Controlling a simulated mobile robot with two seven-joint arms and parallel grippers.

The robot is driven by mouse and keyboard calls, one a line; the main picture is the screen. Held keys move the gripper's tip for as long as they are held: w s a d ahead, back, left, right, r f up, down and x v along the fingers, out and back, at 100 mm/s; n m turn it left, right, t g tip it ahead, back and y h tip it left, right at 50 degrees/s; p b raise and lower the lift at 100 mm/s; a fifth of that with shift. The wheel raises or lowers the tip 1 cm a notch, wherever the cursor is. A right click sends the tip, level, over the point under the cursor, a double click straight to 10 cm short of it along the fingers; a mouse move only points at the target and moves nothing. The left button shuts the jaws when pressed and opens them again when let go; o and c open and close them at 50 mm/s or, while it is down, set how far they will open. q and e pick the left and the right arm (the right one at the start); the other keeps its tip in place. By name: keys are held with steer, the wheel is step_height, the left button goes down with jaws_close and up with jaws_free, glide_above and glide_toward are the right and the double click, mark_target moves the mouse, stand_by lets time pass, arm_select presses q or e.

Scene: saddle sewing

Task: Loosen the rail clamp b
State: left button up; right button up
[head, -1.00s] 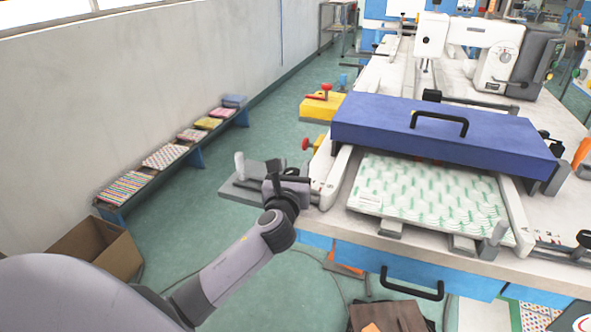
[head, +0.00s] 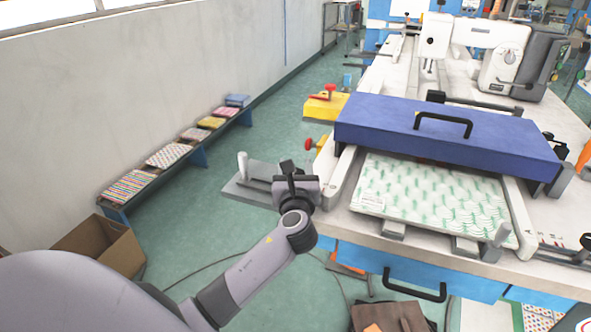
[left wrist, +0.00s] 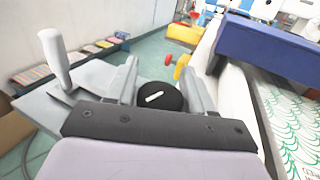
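A round black knob with a white mark (left wrist: 158,98) shows in the left wrist view, by the left edge of the white table; I take it to be rail clamp b. My left gripper (left wrist: 160,78) has its two grey fingers apart, one on each side of the knob. I cannot tell whether they touch it. In the head view my left gripper (head: 297,180) is at the table's front left corner and hides the knob. My right gripper is in neither view.
A grey plate with an upright handle (head: 243,168) is left of my gripper. A blue beam (head: 450,133) with a black handle crosses the table (head: 352,222) above a green-patterned white panel (head: 425,200). Another black knob (head: 587,241) is at the right. A low bench (head: 190,160) lines the wall.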

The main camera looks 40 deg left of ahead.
arm_select(q)
steer(key=shift+o, duration=1)
steer(key=shift+r, duration=0.25)
steer(key=shift+f, duration=0.15)
steer(key=shift+s+d, duration=0.15)
steer(key=shift+s, duration=0.05)
steer(key=v, duration=0.6)
steer(key=shift+s+d, duration=0.2)
steer(key=shift+s, duration=0.05)
